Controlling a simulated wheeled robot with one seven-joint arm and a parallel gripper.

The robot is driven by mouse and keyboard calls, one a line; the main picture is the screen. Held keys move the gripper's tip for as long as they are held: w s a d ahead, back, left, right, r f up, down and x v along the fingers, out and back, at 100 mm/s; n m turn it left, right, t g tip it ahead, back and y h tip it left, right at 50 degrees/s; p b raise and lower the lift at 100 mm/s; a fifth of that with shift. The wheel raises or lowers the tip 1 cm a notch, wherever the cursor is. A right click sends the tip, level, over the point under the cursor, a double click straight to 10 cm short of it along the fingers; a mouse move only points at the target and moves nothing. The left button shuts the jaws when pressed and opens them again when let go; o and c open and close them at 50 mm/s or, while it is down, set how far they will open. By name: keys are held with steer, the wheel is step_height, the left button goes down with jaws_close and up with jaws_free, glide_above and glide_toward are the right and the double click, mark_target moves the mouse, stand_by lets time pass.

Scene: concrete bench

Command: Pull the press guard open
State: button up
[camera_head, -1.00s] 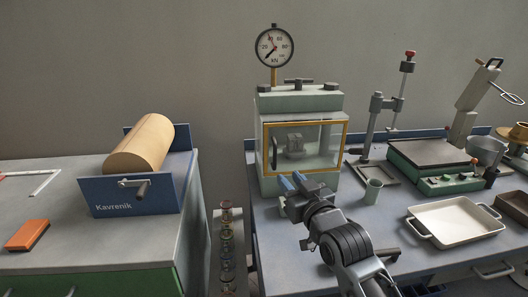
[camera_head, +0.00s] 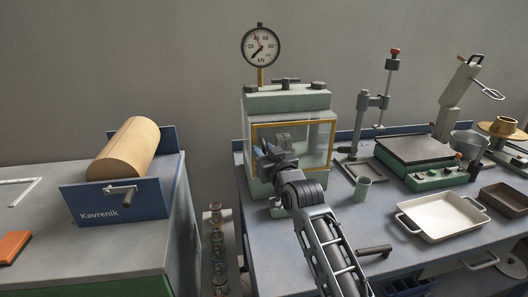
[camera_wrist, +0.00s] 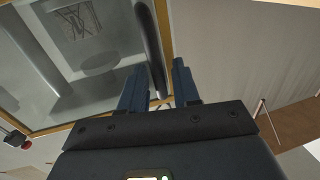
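The press (camera_head: 288,103) is a pale green machine with a round dial gauge on top. Its guard (camera_head: 318,146) is a clear panel in a yellow-orange frame on the front and looks closed. The guard also shows in the wrist view (camera_wrist: 85,75), with a dark bar handle (camera_wrist: 148,40) along one side. My gripper (camera_head: 265,153) is at the guard's left side and hides the handle in the head view. In the wrist view its two blue fingers (camera_wrist: 158,66) are apart, with the handle's near end between them in the picture. Whether they touch it cannot be told.
A blue-fronted unit with a tan roll (camera_head: 124,148) is on the left bench. A gap separates the benches.

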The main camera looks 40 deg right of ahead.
jaws_close()
stand_by(0.6)
